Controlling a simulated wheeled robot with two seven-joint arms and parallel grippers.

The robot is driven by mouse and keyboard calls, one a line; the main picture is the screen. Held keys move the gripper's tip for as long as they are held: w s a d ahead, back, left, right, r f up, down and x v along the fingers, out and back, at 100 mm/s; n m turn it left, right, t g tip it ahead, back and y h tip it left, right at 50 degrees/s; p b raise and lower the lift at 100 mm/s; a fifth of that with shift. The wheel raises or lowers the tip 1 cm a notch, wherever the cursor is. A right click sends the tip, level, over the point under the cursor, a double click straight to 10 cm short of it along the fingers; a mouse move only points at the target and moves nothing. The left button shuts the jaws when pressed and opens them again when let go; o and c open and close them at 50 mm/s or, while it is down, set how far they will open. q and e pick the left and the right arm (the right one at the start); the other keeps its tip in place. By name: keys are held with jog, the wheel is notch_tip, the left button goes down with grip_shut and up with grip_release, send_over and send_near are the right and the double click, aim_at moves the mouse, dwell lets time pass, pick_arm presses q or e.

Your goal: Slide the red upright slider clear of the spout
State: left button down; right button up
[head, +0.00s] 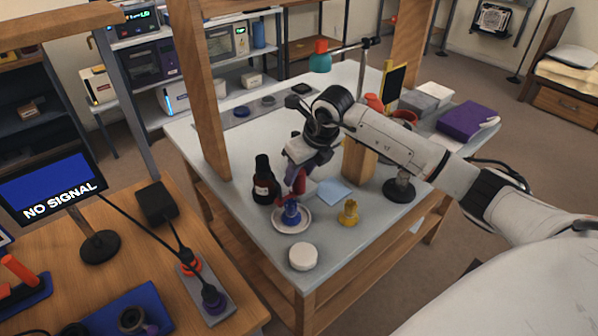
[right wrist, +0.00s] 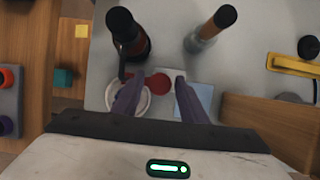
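My right gripper (head: 297,178) reaches down from the right over the pale table, above a white saucer (head: 280,226) with a blue piece (head: 291,215) on it. In the right wrist view, its two purple fingers (right wrist: 158,79) stand apart. A round red piece (right wrist: 156,83), which looks like the red slider, shows between the fingertips; I cannot tell whether they touch it. In the head view, red shows at the fingertips, partly hidden by the gripper. The saucer rim (right wrist: 143,108) lies beside the left finger. I cannot make out the spout. My left gripper is not in view.
A dark bottle (head: 263,183) stands close left of the gripper. A yellow piece (head: 348,212), a blue sheet (head: 333,192), a white round lid (head: 303,256) and a wooden block (head: 358,163) are nearby. A wooden post (head: 205,95) rises at the table's left edge.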

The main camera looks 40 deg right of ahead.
jog(key=shift+w+f, duration=0.15)
jog(key=shift+f, duration=0.3)
grip_shut()
jog(key=shift+w+d+b, duration=0.15)
jog(key=shift+d+b, duration=0.55)
jog(key=shift+d, duration=0.9)
grip_release()
jog(key=shift+r, duration=0.1)
